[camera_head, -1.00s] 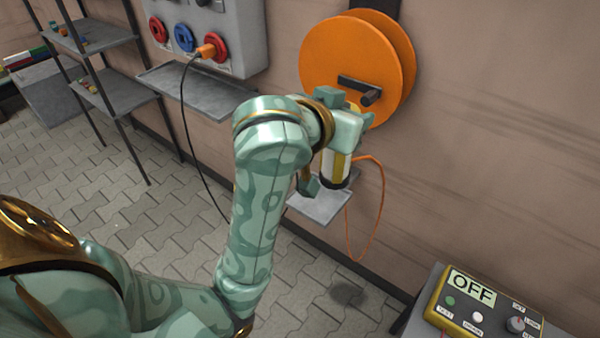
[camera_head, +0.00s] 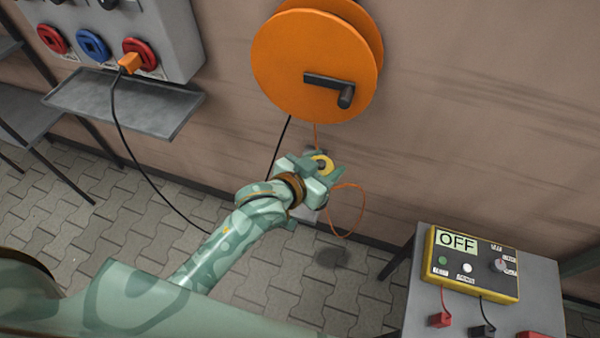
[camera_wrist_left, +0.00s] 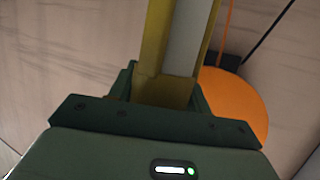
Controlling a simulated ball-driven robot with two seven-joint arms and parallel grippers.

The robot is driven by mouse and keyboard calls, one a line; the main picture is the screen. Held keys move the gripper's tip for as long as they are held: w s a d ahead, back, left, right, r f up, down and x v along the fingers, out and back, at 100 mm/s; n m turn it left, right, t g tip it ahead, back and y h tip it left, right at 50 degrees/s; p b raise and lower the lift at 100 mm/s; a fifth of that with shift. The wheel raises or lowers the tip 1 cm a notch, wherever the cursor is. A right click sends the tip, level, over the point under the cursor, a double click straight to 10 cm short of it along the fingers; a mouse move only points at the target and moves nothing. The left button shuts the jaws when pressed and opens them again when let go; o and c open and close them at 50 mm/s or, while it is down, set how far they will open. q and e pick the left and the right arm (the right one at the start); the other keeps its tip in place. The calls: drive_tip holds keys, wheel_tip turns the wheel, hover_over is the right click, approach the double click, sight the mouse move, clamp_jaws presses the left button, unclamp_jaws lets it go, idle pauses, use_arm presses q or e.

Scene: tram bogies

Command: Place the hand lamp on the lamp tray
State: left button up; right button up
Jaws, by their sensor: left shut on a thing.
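The hand lamp (camera_head: 323,162) is yellow with a pale panel and is held in my left gripper (camera_head: 319,168). In the head view only its yellow ringed end shows between the fingers, below the orange reel. In the left wrist view the lamp (camera_wrist_left: 184,40) stands out lengthwise from between the shut fingers (camera_wrist_left: 165,92). My right gripper is not in view.
The orange cable reel (camera_head: 312,65) with a dark crank is on the wall above my gripper. An orange cord (camera_head: 347,210) loops beside the gripper. A grey shelf (camera_head: 125,102) is at left under the socket box. A yellow control box (camera_head: 470,265) reading OFF stands on a table at right.

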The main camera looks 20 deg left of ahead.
use_arm(q)
drive_tip(key=w+a+f+b, duration=0.6)
drive_tip(key=w+a+f, duration=0.1)
drive_tip(key=f, duration=0.4)
drive_tip(key=shift+f, duration=0.2)
drive_tip(key=o, duration=1.4)
